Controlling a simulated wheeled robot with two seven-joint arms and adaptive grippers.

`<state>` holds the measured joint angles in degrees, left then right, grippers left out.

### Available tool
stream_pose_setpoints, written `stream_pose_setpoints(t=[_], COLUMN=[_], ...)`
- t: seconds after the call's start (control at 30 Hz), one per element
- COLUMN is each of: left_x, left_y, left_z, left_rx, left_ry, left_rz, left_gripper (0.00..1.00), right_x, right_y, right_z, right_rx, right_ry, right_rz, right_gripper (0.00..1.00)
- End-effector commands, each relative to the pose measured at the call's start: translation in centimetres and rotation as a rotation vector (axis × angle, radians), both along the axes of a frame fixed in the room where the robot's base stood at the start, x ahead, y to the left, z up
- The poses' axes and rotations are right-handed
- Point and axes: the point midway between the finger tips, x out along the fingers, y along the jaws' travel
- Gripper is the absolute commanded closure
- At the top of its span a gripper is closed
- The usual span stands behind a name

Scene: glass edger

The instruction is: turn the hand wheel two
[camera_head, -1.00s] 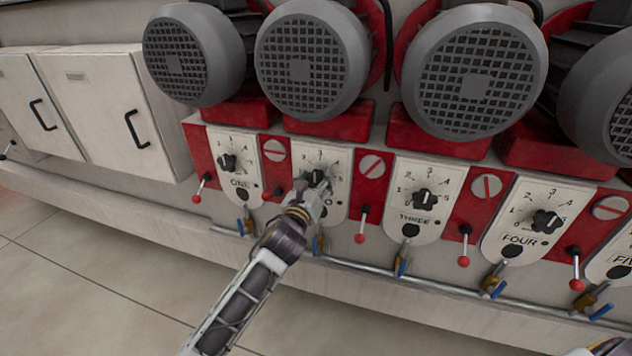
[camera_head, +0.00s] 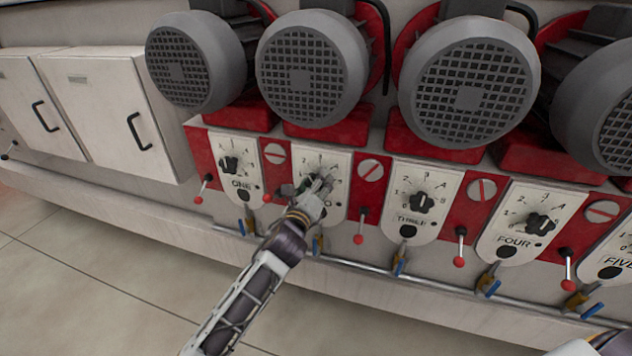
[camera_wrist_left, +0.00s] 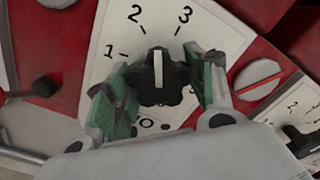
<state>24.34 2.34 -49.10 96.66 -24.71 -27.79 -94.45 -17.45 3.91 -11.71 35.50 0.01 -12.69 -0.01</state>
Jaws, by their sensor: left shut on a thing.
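Hand wheel two is a black lobed knob (camera_wrist_left: 172,92) with a white pointer line, on a white numbered dial plate (camera_wrist_left: 105,75). In the left wrist view the line points up, between the 2 and the 3. My left gripper (camera_wrist_left: 162,88) has its green-padded fingers on either side of the knob and is shut on it. In the head view my left gripper (camera_head: 321,184) covers most of the knob and part of the plate's label. My right gripper is not in view; only a piece of my right arm shows at the bottom right corner.
Dial plate one (camera_head: 234,165) is to the left, plates three (camera_head: 427,180) and four (camera_head: 517,220) to the right. Large grey motors (camera_head: 312,70) overhang the dials. Red-tipped levers (camera_head: 359,239) and blue-handled valves (camera_head: 399,266) stick out nearby. The floor in front is clear.

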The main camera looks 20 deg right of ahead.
Motion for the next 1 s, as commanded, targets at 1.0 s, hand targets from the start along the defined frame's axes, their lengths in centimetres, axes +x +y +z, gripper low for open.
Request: stream_pose_setpoints(t=[1.0], left_x=[0.0], left_y=[0.0], left_z=[0.0], left_rx=[-0.313], left_ry=[0.213], left_rz=[0.001], left_gripper=[0.69], right_x=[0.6], right_y=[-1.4], right_z=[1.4], right_rx=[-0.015], right_ry=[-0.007], right_rz=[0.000], right_gripper=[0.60])
